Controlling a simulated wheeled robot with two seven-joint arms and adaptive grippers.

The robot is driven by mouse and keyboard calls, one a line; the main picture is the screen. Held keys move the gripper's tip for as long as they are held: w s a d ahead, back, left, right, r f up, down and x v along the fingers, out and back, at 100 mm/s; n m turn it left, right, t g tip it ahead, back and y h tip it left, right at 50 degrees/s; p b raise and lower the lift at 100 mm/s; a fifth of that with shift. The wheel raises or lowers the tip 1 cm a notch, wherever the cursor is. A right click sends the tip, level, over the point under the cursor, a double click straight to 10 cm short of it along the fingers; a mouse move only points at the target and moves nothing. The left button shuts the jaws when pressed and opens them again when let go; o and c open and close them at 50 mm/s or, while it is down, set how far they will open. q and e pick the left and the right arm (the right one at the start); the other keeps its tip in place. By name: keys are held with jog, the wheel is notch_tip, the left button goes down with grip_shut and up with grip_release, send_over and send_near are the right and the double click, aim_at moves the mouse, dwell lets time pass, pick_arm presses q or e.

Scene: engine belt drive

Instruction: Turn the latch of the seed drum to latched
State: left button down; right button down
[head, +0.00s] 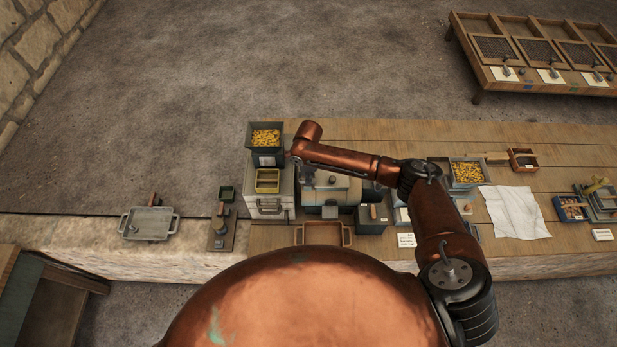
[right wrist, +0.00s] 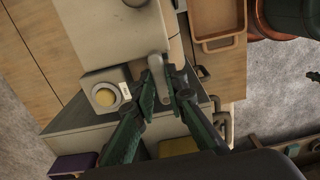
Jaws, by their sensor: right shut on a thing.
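The seed drum appears to be the pale machine (head: 340,187) on the bench in the head view, partly covered by my right arm. In the right wrist view, a pale housing (right wrist: 105,50) carries a grey lever (right wrist: 157,72) that looks like the latch. My right gripper (right wrist: 164,88) has its green fingers on either side of this lever and is shut on it. In the head view its fingers are hidden by my arm. I cannot read the latch's position from these views. My left gripper is not in view.
A bin of yellow pieces (head: 265,139) and a yellow tray (head: 267,187) stand left of the machine. An empty wooden tray (head: 323,234) lies in front. Another yellow-filled bin (head: 467,174) and a white cloth (head: 515,212) lie to the right. The back of the bench is fairly clear.

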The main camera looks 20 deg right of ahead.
jog(key=shift+w+r, duration=0.1)
jog(key=c, duration=1.9)
grip_release()
jog(key=shift+c, duration=0.2)
notch_tip(320, 180, up, 12)
